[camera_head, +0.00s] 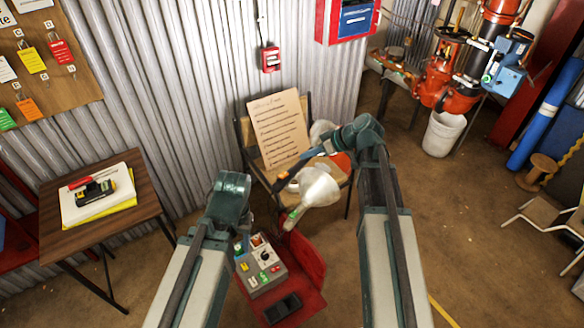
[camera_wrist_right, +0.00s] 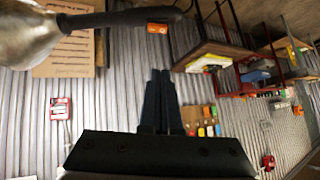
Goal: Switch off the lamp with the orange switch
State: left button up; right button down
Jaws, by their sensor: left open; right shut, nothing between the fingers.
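The lamp has a pale shade (camera_head: 318,187), below the notice board in the head view. In the right wrist view its shade (camera_wrist_right: 28,30) and dark stem (camera_wrist_right: 125,17) fill the upper left. My right gripper (camera_head: 284,180) is shut and empty beside the lamp. In the wrist view its fingers (camera_wrist_right: 160,75) point at the switch with a visible gap. My left gripper (camera_head: 230,205) is open, its fingers mostly hidden by its arm. Whether the lamp is lit I cannot tell.
A chair holds the notice board (camera_head: 280,128) behind the lamp. A grey control box (camera_head: 262,282) stands on a red surface between my arms. A wooden table (camera_head: 80,230) stands left, red pipework (camera_head: 440,75) and a white bucket (camera_head: 442,133) at the right.

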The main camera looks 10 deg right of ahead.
jog(key=b, duration=0.9)
send_near(283, 176)
jog(key=w+a, duration=0.1)
jog(key=w+a+f, duration=0.2)
jog(key=a, duration=0.1)
jog(key=shift+w+a, duration=0.1)
jog(key=shift+w, duration=0.2)
jog(key=shift+s+a+f+b, duration=0.1)
jog(key=shift+f+b, duration=0.25)
jog(key=shift+f, duration=0.15)
jog(key=shift+s+a+f+b, duration=0.1)
jog(key=shift+f+b, duration=0.25)
jog(key=shift+f, duration=0.15)
